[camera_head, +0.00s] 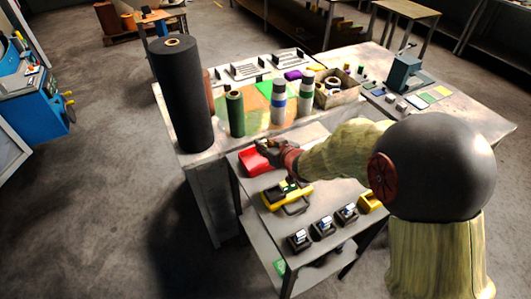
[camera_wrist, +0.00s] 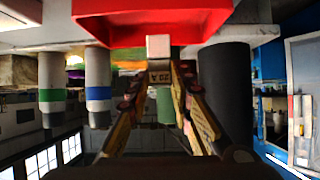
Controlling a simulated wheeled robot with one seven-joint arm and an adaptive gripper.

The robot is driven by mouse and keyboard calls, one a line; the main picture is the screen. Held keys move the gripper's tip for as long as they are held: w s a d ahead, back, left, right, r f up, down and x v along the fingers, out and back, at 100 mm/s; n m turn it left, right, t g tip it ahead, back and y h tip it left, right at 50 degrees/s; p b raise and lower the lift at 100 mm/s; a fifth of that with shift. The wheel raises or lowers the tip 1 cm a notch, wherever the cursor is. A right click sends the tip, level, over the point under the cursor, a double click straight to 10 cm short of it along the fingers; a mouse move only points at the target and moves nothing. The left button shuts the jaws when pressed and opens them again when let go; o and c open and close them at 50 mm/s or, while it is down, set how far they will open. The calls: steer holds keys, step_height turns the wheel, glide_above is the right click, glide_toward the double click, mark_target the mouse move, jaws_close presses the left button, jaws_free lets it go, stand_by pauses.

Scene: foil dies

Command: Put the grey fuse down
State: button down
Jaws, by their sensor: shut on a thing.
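The grey fuse (camera_wrist: 158,47) shows in the wrist view as a small pale block with a "20 A" marking below it. My gripper (camera_wrist: 160,82) is shut on it, with a finger on each side. The wrist picture looks upside down. A red open bin (camera_wrist: 155,22) fills the top middle of that view, close to the fuse; I cannot tell whether they touch. In the head view my gripper (camera_head: 266,147) is over or beside the red bin (camera_head: 254,163), and the fuse is too small to make out there.
A yellow tool (camera_head: 287,195) and several small black devices (camera_head: 323,228) sit on the lower bench, with a yellow bin (camera_head: 371,202) at right. Behind stand a tall black roll (camera_head: 182,95), a green roll (camera_head: 236,113), bottles (camera_head: 278,102) and a box of tape rolls (camera_head: 345,92).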

steer(key=shift+w+d+f, duration=0.1)
steer(key=shift+w+f, duration=0.1)
steer(key=shift+f, duration=0.15)
steer(key=shift+w+f+b, duration=0.2)
steer(key=shift+f+b, duration=0.5)
steer(key=shift+f, duration=0.9)
steer(key=shift+f, duration=0.1)
steer(key=c, duration=1.6)
jaws_free()
